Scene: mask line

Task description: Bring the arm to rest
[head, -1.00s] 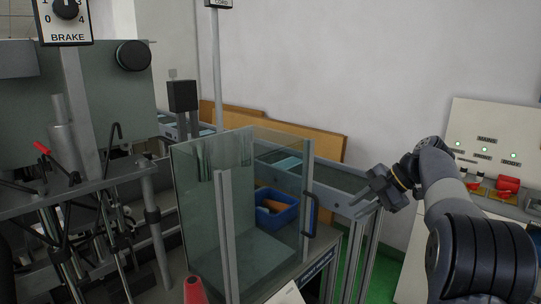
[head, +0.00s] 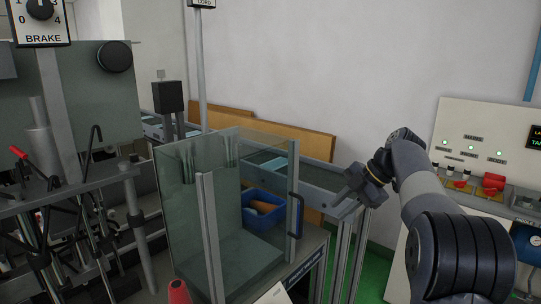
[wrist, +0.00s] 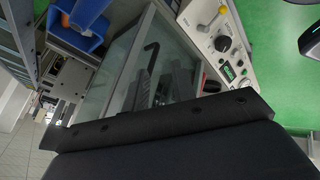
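My arm rises from the lower right and bends over at the top.
A blue bin (head: 265,209) with orange contents is seen through the guard. A control panel (head: 482,150) with a red knob is right of my arm. Levers and rods (head: 70,190) fill the left. Green floor (head: 375,272) shows below my gripper.

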